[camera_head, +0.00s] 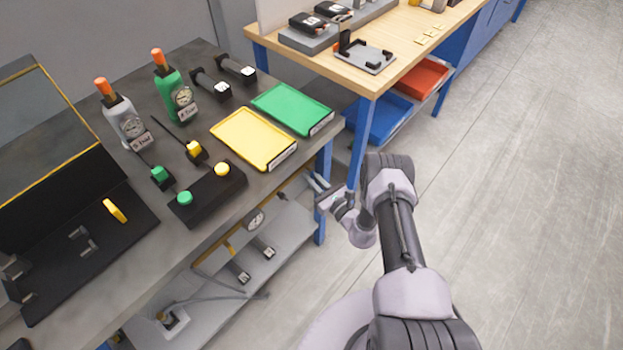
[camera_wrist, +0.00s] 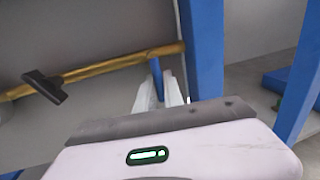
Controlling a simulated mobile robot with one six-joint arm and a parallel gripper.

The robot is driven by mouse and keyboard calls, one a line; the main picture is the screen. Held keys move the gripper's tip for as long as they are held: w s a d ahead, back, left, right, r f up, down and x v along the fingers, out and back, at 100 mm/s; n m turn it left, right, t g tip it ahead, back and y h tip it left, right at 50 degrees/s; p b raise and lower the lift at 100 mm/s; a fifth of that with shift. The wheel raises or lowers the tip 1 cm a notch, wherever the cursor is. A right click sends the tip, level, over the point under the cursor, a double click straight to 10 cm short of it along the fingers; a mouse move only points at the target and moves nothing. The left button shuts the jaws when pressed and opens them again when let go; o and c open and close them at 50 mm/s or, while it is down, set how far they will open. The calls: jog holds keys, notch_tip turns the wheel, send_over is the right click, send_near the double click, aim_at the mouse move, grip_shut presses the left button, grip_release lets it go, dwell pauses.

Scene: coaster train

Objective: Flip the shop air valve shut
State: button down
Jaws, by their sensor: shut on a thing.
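A yellow pipe (camera_wrist: 110,66) runs under the bench in the wrist view. A short blue lever (camera_wrist: 157,78) sticks out from it, crosswise to the pipe in the picture, and appears to be the shop air valve's handle. My gripper (camera_wrist: 158,92) has its two pale fingers on either side of this lever, shut on it. The valve body is not clearly visible. In the head view my gripper (camera_head: 324,188) is low at the bench's right end, beside a blue leg; the lever cannot be made out there.
A blue bench leg (camera_wrist: 205,45) stands close right of my fingers. A black handle-like part (camera_wrist: 45,87) lies at the pipe's left. The lower shelf (camera_head: 285,232) holds a gauge (camera_head: 256,219). A wooden bench (camera_head: 375,75) stands behind. The floor (camera_head: 530,180) at right is clear.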

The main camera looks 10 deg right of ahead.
jog(key=c, duration=1.5)
grip_release()
jog(key=shift+o, duration=0.2)
jog(key=p+v, duration=0.5)
jog(key=v, duration=1.2)
jog(key=shift+s, duration=0.2)
jog(key=shift+d+f, duration=0.15)
